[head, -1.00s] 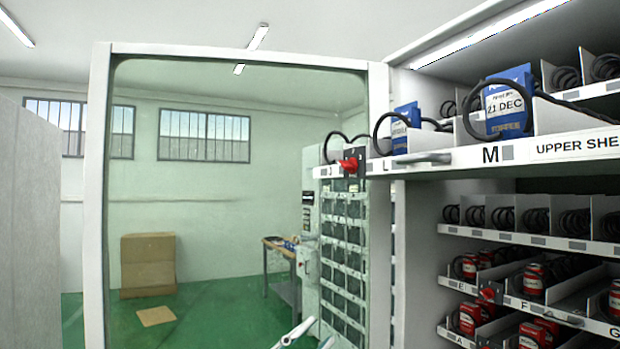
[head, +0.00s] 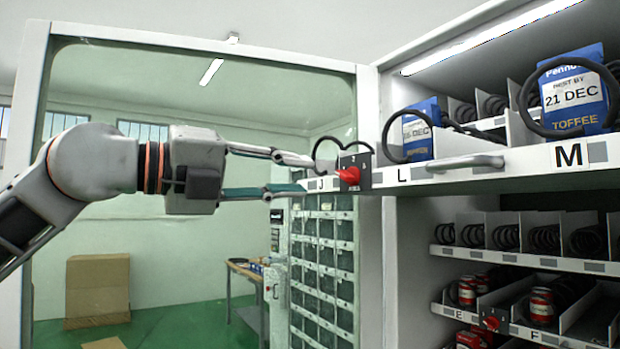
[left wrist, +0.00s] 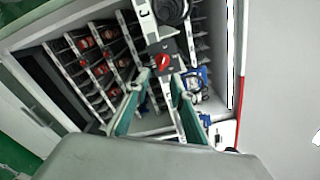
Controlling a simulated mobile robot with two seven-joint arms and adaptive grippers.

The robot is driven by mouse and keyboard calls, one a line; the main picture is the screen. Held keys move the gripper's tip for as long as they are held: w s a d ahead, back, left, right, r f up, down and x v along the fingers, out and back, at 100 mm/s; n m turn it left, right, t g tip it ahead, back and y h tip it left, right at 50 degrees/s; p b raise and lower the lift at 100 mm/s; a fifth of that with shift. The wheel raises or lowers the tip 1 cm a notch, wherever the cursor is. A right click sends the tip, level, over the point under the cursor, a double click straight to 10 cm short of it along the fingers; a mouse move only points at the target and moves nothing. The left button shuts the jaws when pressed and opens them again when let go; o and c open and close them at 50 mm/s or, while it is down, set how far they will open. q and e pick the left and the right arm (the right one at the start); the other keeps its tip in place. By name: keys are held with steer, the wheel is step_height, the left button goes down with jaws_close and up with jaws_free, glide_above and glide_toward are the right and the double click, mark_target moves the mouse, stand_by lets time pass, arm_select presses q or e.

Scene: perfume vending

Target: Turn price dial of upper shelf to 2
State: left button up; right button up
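The upper shelf's price dial is a red knob (head: 348,175) on a black plate with small white digits, at the left end of the shelf front (head: 520,164), between labels J and L. The digits are too small to read surely. My left gripper (head: 303,174) is open, its two fingers pointing right at the knob, with a gap left to it. In the left wrist view the red knob (left wrist: 162,62) lies ahead, between and just beyond the open fingertips (left wrist: 160,82). My right gripper is not in view.
A metal handle (head: 465,162) juts from the shelf front right of the dial. Blue toffee packs (head: 573,92) stand in black coils above. A lower shelf has another red dial (head: 491,323) and red cans. The open glass door frame (head: 368,90) stands behind my arm.

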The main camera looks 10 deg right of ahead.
mark_target(339, 175)
arm_select(q)
steer(key=x, duration=0.2)
steer(key=p+x, duration=0.1)
steer(key=x, duration=0.1)
steer(key=r+p+x, duration=0.1)
steer(key=x, duration=0.1)
steer(key=shift+w+d, duration=0.1)
steer(key=shift+w, duration=0.05)
steer(key=shift+w+d+f, duration=0.1)
steer(key=shift+w+d, duration=0.15)
steer(key=shift+d, duration=0.35)
jaws_close()
